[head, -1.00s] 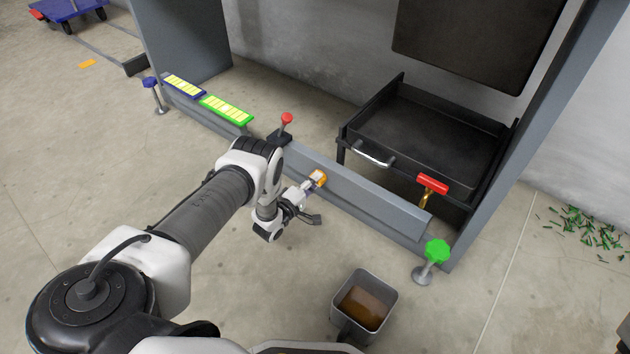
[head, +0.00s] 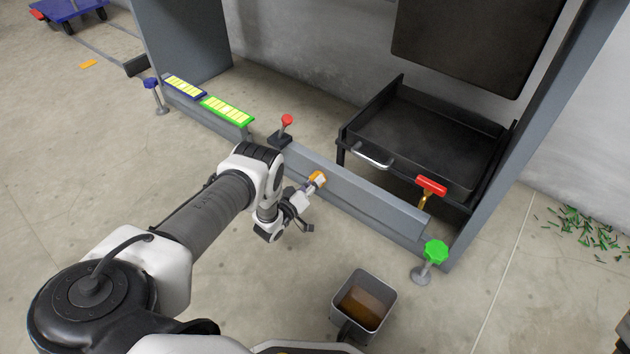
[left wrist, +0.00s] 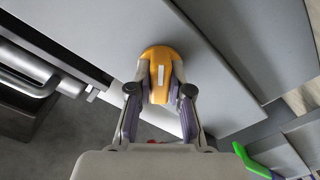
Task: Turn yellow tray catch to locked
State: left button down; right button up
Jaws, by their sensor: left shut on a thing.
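The yellow-orange tray catch (head: 318,179) sits on the front face of the grey rail, below and left of the black tray (head: 420,140). In the left wrist view the catch (left wrist: 158,66) is a rounded knob with a white mark, its narrow end lying between my fingers. My left gripper (head: 310,188) is shut on the catch, with a finger on each side of it (left wrist: 160,98). The catch's contact with the rail is partly hidden by the gripper. My right gripper does not show.
The grey rail (head: 370,205) runs along the frame's front. A red-knobbed lever (head: 286,122), a red-handled valve (head: 431,187) and a green knob (head: 435,251) stand near it. A metal bin (head: 364,300) with brown contents is on the floor.

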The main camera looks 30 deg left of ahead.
pick_arm(q)
jog(key=m, duration=0.4)
jog(key=shift+p, duration=0.35)
jog(key=shift+m, duration=1.9)
jog(key=c, duration=1.1)
grip_release()
jog(key=s, duration=1.2)
jog(key=shift+a, duration=0.4)
